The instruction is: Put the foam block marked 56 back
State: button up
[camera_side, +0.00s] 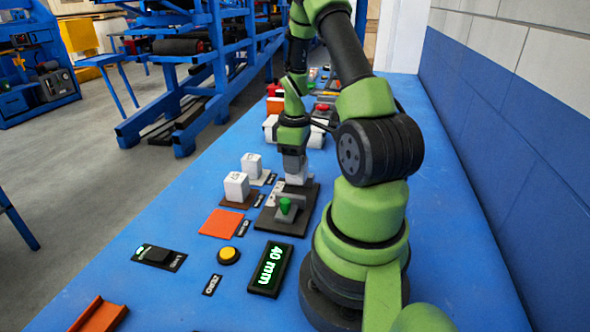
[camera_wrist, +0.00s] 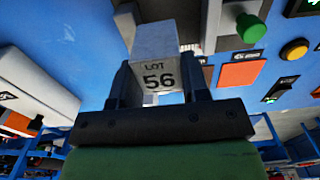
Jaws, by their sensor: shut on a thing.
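The foam block marked 56 (camera_wrist: 158,72) is pale, with "LOT 56" facing the wrist camera between my fingers. My gripper (camera_wrist: 158,88) is shut on it. In the side view my gripper (camera_side: 293,158) points down with the pale block (camera_side: 296,179) below it, at the far end of a dark gauge plate (camera_side: 270,222) with a green knob (camera_side: 286,206). I cannot tell whether the block touches the gauge. An empty orange pad (camera_side: 220,224) lies left of the gauge; it also shows in the wrist view (camera_wrist: 241,74).
Two white blocks stand left of the gauge, one nearer (camera_side: 236,187) and one farther (camera_side: 252,164). A display (camera_side: 270,268) reads 40 mm. A yellow button (camera_side: 229,256), a lit switch (camera_side: 158,257) and an orange tray (camera_side: 98,316) are nearer. White objects (camera_side: 318,131) stand behind my gripper.

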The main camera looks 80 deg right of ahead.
jog(key=r, duration=0.4)
jog(key=w+r, duration=0.1)
jog(key=r, duration=0.1)
jog(key=shift+a+r, duration=0.15)
jog(key=shift+a, duration=0.05)
jog(key=w+a+n, duration=0.9)
jog(key=w+a, duration=0.3)
jog(key=a, duration=0.1)
jog(key=f, duration=0.6)
jog(key=a+f, duration=0.1)
jog(key=f, duration=0.3)
jog(key=shift+w+f, duration=0.1)
jog(key=shift+w, duration=0.1)
jog(key=shift+f, duration=0.1)
jog(key=shift+f, duration=0.15)
jog(key=o, duration=1)
